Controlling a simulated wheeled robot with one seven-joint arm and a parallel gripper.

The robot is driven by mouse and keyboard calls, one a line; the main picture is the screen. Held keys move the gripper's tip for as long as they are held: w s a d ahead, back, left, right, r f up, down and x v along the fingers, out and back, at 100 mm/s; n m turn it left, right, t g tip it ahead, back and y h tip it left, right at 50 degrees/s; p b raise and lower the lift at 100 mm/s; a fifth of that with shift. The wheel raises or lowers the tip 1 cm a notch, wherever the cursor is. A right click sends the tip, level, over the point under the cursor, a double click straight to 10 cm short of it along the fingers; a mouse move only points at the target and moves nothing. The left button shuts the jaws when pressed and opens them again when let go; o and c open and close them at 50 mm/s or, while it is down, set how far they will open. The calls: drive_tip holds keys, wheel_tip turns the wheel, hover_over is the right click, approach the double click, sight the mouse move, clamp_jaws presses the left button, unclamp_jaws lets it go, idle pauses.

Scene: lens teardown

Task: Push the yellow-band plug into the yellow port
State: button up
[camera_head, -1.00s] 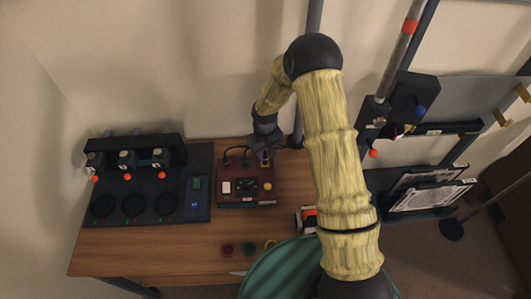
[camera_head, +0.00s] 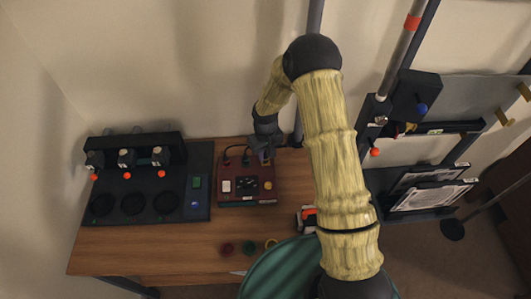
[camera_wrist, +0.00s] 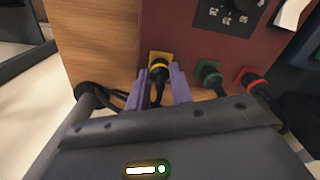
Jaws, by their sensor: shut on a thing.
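The yellow-band plug (camera_wrist: 159,71) shows in the wrist view with its black cable running back toward my wrist. My gripper (camera_wrist: 158,82) has one purple-grey finger on each side of the plug and is shut on it. The plug's tip is at the yellow port (camera_wrist: 160,57), a yellow square on the dark red box (camera_wrist: 200,40). I cannot tell how deep the plug sits. In the head view my gripper (camera_head: 265,150) is at the back right corner of the red box (camera_head: 247,201), and the plug is mostly hidden.
Beside the yellow port, a green-band plug (camera_wrist: 209,73) and a red-band plug (camera_wrist: 248,77) sit at their ports with black cables. A dark station (camera_head: 150,215) stands left of the box. Red, green and yellow rings (camera_head: 227,249) lie in front. Bare table (camera_head: 170,262) lies front left.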

drive_tip(key=shift+f, duration=0.1)
drive_tip(key=o, duration=1)
drive_tip(key=shift+w, duration=0.1)
drive_tip(key=shift+s, duration=0.2)
drive_tip(key=shift+w+r, duration=0.15)
drive_tip(key=shift+r, duration=0.15)
wheel_tip(320, 180, up, 17)
drive_tip(key=b, duration=0.2)
drive_tip(key=shift+s, duration=0.2)
